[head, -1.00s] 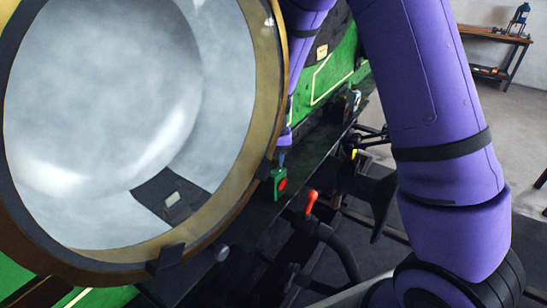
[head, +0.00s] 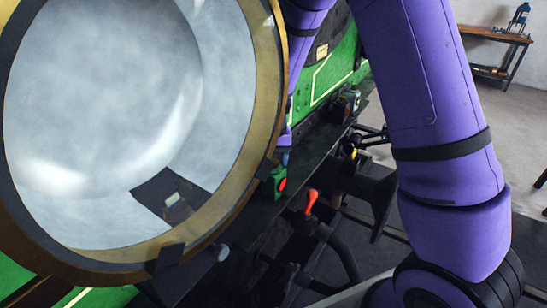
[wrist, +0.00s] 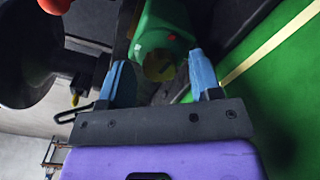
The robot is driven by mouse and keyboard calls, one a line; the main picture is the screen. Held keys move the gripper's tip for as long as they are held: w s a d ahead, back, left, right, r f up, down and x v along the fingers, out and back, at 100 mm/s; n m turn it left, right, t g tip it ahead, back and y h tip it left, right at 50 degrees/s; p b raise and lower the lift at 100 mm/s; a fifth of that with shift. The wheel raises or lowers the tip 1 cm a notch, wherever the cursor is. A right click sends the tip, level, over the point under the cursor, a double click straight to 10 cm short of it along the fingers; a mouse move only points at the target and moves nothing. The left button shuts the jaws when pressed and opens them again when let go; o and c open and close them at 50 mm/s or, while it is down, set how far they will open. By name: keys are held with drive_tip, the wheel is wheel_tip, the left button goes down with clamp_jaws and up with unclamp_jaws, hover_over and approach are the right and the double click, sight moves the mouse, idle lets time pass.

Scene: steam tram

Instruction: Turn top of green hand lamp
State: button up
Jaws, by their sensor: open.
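The green hand lamp (head: 278,178) stands on the dark running board beside the engine, with a red round spot (head: 283,184) on it. In the wrist view the lamp (wrist: 160,28) lies ahead of my gripper, with a dull yellowish round part (wrist: 158,66) at its near end. My gripper (wrist: 160,68) is open, its two blue fingers on either side of that near end; contact cannot be made out.
A large round brass-rimmed glass (head: 262,75) fills the left and stands close to the lamp. A red-orange handle (head: 311,201) is just right of the lamp. Green engine side panels (head: 332,80) run behind my arm. A workbench (head: 495,35) stands far right.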

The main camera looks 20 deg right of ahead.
sight(273, 161)
wheel_tip(273, 161, up, 11)
idle(0.4)
drive_tip(key=shift+f, duration=0.1)
